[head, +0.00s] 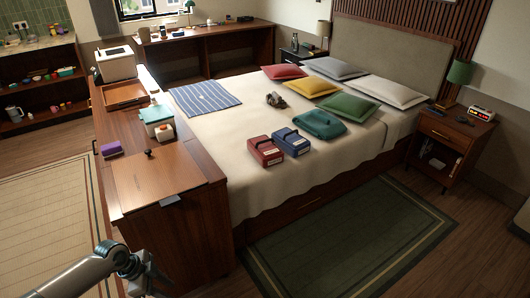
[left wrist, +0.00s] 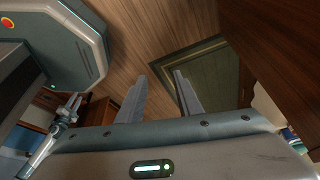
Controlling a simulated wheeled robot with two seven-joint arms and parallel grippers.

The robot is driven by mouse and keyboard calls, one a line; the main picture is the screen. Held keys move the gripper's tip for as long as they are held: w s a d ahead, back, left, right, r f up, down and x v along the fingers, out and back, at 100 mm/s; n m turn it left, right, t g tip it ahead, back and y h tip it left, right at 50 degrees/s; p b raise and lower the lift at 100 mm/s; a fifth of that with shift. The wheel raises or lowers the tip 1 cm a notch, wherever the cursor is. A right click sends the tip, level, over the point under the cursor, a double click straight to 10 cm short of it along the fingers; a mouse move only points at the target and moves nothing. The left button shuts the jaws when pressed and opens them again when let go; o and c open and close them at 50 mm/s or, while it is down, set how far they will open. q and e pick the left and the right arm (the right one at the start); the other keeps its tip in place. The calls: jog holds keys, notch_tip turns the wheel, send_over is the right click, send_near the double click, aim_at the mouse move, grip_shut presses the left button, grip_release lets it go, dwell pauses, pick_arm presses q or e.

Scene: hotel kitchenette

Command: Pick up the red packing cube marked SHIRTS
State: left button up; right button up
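The red packing cube (head: 265,151) lies on the near side of the bed, with a pale label on its front too small to read. A blue packing cube (head: 292,142) lies close beside it on the right. My left gripper (head: 150,278) is low at the bottom left of the head view, well away from both cubes. In the left wrist view its two fingers (left wrist: 162,88) stand apart with nothing between them. No cube shows there.
A wooden cabinet (head: 180,225) stands between my left arm and the bed (head: 235,185). A teal folded item (head: 320,124) and several cushions lie farther back. A green rug (head: 350,238) covers clear floor beside the bed. A nightstand (head: 441,145) stands at the right.

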pick_arm(q)
jog(key=shift+f, duration=0.1)
notch_tip(320, 180, down, 16)
jog(key=s+a+n+t+y, duration=0.2)
jog(key=s+n, duration=0.1)
jog(key=n, duration=0.2)
jog(key=s+f+n+y, duration=0.1)
jog(key=s+f+n, duration=0.3)
jog(key=s+f, duration=1.05)
jog(key=s+d+f+n, duration=0.1)
jog(key=s+d+f, duration=0.1)
jog(key=s, duration=0.7)
jog(key=s+d+f+n+g, duration=0.1)
jog(key=s+d+f, duration=0.1)
jog(key=s, duration=0.8)
jog(key=s+d+f+n+g+y, duration=0.1)
jog(key=s+d+f, duration=0.2)
jog(key=s, duration=0.7)
jog(key=shift+f+n, duration=0.3)
jog(key=shift+f, duration=0.15)
jog(key=shift+d, duration=0.15)
